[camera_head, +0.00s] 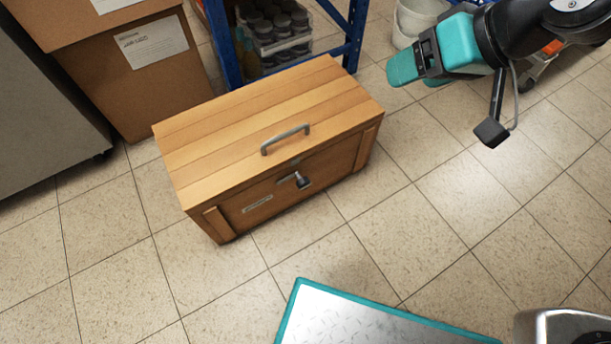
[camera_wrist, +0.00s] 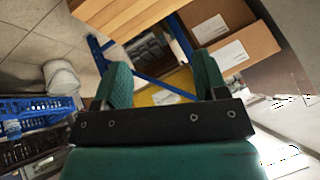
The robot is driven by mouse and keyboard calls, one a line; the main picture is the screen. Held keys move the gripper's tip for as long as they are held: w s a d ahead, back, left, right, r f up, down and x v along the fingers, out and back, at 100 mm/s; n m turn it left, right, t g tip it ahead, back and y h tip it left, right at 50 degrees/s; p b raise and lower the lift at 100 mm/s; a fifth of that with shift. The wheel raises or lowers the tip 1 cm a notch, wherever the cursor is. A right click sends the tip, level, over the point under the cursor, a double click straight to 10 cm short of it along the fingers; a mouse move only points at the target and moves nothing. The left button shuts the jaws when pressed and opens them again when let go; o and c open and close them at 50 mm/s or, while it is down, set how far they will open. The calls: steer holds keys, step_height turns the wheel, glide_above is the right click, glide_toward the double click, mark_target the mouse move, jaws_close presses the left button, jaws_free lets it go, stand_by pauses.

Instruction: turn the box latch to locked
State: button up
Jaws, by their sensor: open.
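A wooden box (camera_head: 240,113) with a plank lid stands on the tiled floor. Its lid is down, and a grey handle (camera_head: 286,139) sits on top near the front edge. On the front face is a latch (camera_head: 301,180) with a dark knob; I cannot tell its exact setting. My gripper (camera_head: 405,70) is up and to the right of the box, apart from it, with teal fingers. In the wrist view my gripper (camera_wrist: 162,88) shows two spread fingers with nothing between them. Part of the wooden box (camera_wrist: 120,14) shows at the top there; the latch is not seen.
A blue shelf rack (camera_head: 352,35) with a crate of jars (camera_head: 277,32) stands behind the box. Cardboard boxes (camera_head: 130,85) are at the left back. White buckets (camera_head: 418,18) stand behind my gripper.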

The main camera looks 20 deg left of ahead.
steer(key=w+a+f+t+y, duration=0.2)
steer(key=w+a+f, duration=0.4)
steer(key=a+f, duration=0.45)
steer(key=a+f+t+y+p, duration=0.1)
steer(key=a+f+t+y, duration=0.3)
steer(key=f, duration=1)
steer(key=s+d+f+t+h, duration=0.1)
steer(key=s+d+f, duration=0.25)
steer(key=f, duration=0.65)
steer(key=s+d+f+t+h, duration=0.15)
steer(key=s+f, duration=0.35)
steer(key=f, duration=0.5)
steer(key=s+d+t+y, duration=0.1)
steer(key=s+d+y, duration=0.25)
steer(key=s, duration=0.35)
steer(key=shift+t+h, duration=0.25)
steer(key=shift+h, duration=0.15)
steer(key=b+x, duration=0.4)
steer(key=b, duration=1.4)
steer(key=shift+w+a, duration=0.2)
steer(key=shift+w, duration=0.1)
